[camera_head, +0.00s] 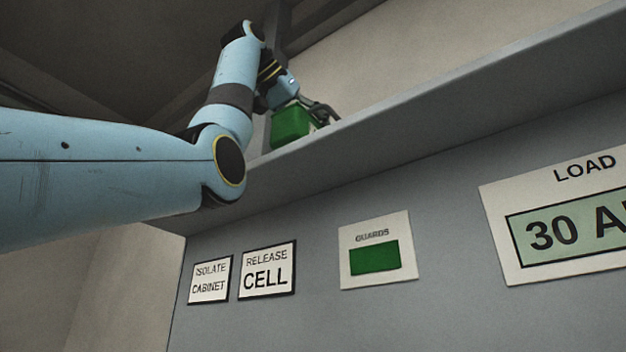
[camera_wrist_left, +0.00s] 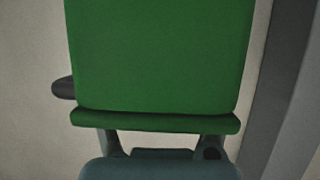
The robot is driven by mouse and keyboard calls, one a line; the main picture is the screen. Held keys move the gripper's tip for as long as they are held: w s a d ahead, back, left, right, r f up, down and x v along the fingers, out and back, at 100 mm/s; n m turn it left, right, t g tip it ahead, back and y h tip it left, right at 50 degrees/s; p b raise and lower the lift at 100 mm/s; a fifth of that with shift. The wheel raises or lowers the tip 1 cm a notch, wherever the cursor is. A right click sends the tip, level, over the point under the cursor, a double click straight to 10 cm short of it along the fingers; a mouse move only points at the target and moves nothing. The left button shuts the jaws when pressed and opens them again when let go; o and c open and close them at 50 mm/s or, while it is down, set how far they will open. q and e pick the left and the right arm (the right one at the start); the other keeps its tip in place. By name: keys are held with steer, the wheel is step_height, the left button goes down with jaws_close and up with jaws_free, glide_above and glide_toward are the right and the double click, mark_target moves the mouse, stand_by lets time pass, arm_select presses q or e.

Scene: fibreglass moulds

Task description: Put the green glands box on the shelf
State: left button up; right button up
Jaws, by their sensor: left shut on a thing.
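The green glands box (camera_head: 291,122) is up at the shelf (camera_head: 430,98), near its left end, and shows just above the shelf's front edge. My left gripper (camera_head: 318,112) is shut on the box, with a dark finger seen beside its right side. In the left wrist view the green box (camera_wrist_left: 158,55) fills the middle, with a lip along its lower edge. The shelf edge hides the box's underside in the head view, so I cannot tell whether it touches the shelf. My right gripper is not in view.
Below the shelf is a grey cabinet front with an isolate cabinet label (camera_head: 210,280), a release cell label (camera_head: 267,270), a guards panel (camera_head: 375,250) and a load display (camera_head: 565,220). The shelf to the right of the box looks clear along its visible edge.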

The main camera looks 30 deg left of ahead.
mark_target(292, 125)
arm_select(q)
steer(key=shift+s+d+f, duration=0.1)
steer(key=shift+s+f, duration=0.3)
steer(key=shift+f, duration=0.15)
steer(key=shift+s+f, duration=0.25)
steer(key=shift+f, duration=0.35)
steer(key=shift+w+f, duration=0.15)
steer(key=shift+f, duration=0.45)
steer(key=shift+w+f, duration=0.15)
steer(key=shift+f, duration=0.45)
steer(key=shift+s, duration=0.3)
steer(key=shift+d+f, duration=0.1)
steer(key=o, duration=1.3)
steer(key=shift+w, duration=0.1)
steer(key=o, duration=0.3)
steer(key=shift+w, duration=0.1)
steer(key=shift+o, duration=0.2)
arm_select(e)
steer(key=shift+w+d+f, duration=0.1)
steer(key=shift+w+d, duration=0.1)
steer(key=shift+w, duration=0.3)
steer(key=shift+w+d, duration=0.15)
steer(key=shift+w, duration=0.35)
